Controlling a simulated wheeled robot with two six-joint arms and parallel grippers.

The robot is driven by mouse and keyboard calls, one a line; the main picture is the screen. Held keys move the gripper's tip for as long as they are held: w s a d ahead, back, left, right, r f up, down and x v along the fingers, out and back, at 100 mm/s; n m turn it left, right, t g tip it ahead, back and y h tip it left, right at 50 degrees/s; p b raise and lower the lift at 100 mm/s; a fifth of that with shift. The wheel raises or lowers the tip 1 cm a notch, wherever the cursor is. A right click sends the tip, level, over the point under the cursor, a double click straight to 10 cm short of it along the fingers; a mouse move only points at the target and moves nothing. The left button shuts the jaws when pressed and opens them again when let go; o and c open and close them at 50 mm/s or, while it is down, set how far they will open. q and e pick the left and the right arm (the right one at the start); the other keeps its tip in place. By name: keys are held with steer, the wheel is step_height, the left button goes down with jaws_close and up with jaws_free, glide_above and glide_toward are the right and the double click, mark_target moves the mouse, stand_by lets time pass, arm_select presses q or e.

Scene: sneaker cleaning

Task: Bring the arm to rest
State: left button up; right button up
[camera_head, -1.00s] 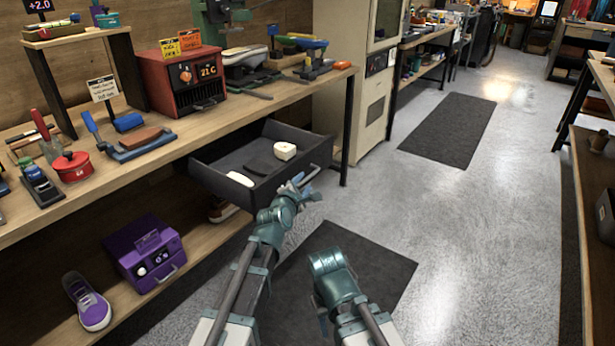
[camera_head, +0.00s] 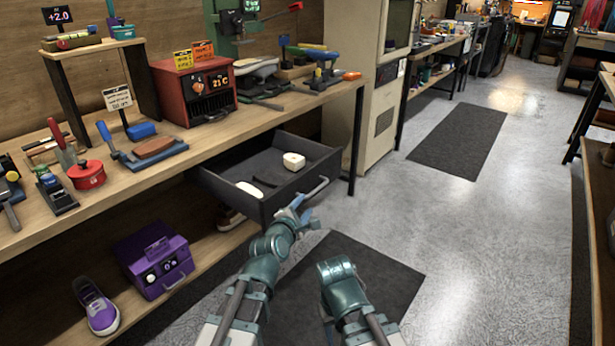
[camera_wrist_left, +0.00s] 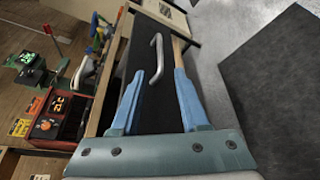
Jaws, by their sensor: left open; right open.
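My left gripper (camera_head: 303,209) is open and empty, just in front of the pulled-out dark drawer (camera_head: 235,197) under the workbench. In the left wrist view the two blue fingers of the left gripper (camera_wrist_left: 160,72) stand apart, with the drawer's light bar handle (camera_wrist_left: 155,60) seen between and beyond their tips. The handle also shows in the head view (camera_head: 318,187); the fingers look clear of it. My right arm is low at the bottom middle, its teal wrist (camera_head: 341,280) over the floor mat; the right fingers are mostly hidden.
The workbench (camera_head: 215,140) carries a red heater box (camera_head: 196,90) and tools. A purple case (camera_head: 155,262) and a purple sneaker (camera_head: 97,306) are on the lower shelf. The floor to the right is open.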

arm_select(q)
steer(key=s+a+f+m+g+y, duration=0.1)
steer(key=s+a+f+m+g, duration=0.15)
steer(key=f+m, duration=0.25)
steer(key=s+a+f+m+g, duration=0.1)
steer(key=s+f+m+g, duration=0.3)
steer(key=f+m, duration=0.2)
steer(key=s+a+f+m+g+y, duration=0.25)
steer(key=s+a+m+g, duration=0.2)
steer(key=s, duration=0.25)
steer(key=s+a+f+m+g+y, duration=0.1)
steer(key=s+a+f+m+g, duration=0.25)
steer(key=s+a+m, duration=0.35)
steer(key=s+d+m, duration=0.2)
steer(key=s+d, duration=0.4)
steer(key=d, duration=0.6)
step_height(320, 180, up, 28)
steer(key=p, duration=2.8)
steer(key=shift+s+d+y, duration=0.2)
steer(key=shift+d+y, duration=0.2)
steer(key=shift+y, duration=0.05)
steer(key=shift+f+m+g, duration=0.15)
steer(key=shift+m+g, duration=0.1)
